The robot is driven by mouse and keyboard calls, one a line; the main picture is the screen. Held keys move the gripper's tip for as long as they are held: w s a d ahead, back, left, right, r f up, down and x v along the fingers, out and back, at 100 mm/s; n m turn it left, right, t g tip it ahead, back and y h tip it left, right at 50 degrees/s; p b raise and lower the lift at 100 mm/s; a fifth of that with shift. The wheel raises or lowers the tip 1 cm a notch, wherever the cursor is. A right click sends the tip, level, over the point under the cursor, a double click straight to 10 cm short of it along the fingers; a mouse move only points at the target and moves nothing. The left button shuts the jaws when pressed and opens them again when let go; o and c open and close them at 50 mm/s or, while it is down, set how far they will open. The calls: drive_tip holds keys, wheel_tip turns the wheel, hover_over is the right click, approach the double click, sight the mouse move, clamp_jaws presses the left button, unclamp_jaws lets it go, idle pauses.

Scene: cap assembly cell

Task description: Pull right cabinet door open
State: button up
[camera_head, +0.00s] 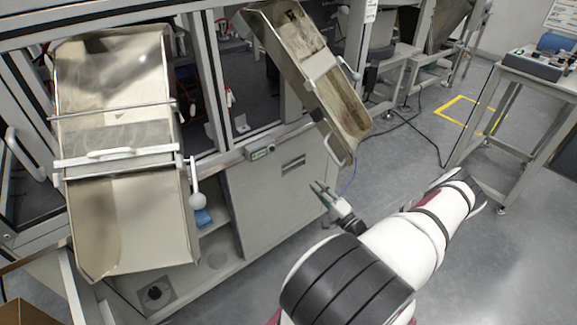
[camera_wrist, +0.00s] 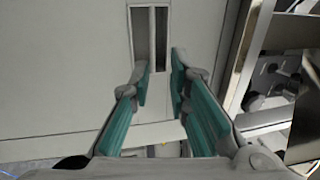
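The right cabinet door (camera_head: 260,200) is a grey panel low on the machine, and it looks closed. Its recessed handle (camera_head: 293,164) is a slot near the top of the panel. In the wrist view the door (camera_wrist: 60,65) fills the left and middle, and the handle (camera_wrist: 152,35) is a slot with a bar down its middle. My gripper (camera_head: 318,189) is in front of the door, to the right of and below the handle. In the wrist view my gripper (camera_wrist: 160,65) is open, with its green-padded fingers apart and nothing between them. The fingertips appear close to the slot's lower end; contact cannot be told.
A tilted metal chute (camera_head: 320,80) hangs above the door on the right. Another chute (camera_head: 125,200) stands at the left, beside an open compartment holding a blue object (camera_head: 203,218). A table (camera_head: 535,85) stands at the far right. The floor right of the cabinet is mostly clear.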

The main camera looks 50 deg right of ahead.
sight(293, 164)
drive_tip(key=b+x, duration=0.1)
drive_tip(key=x, duration=0.8)
drive_tip(key=f+b+x, duration=0.1)
drive_tip(key=x, duration=0.4)
drive_tip(key=shift+w+d+b, duration=0.25)
drive_tip(key=shift+w+b, duration=0.05)
drive_tip(key=shift+w, duration=0.1)
clamp_jaws()
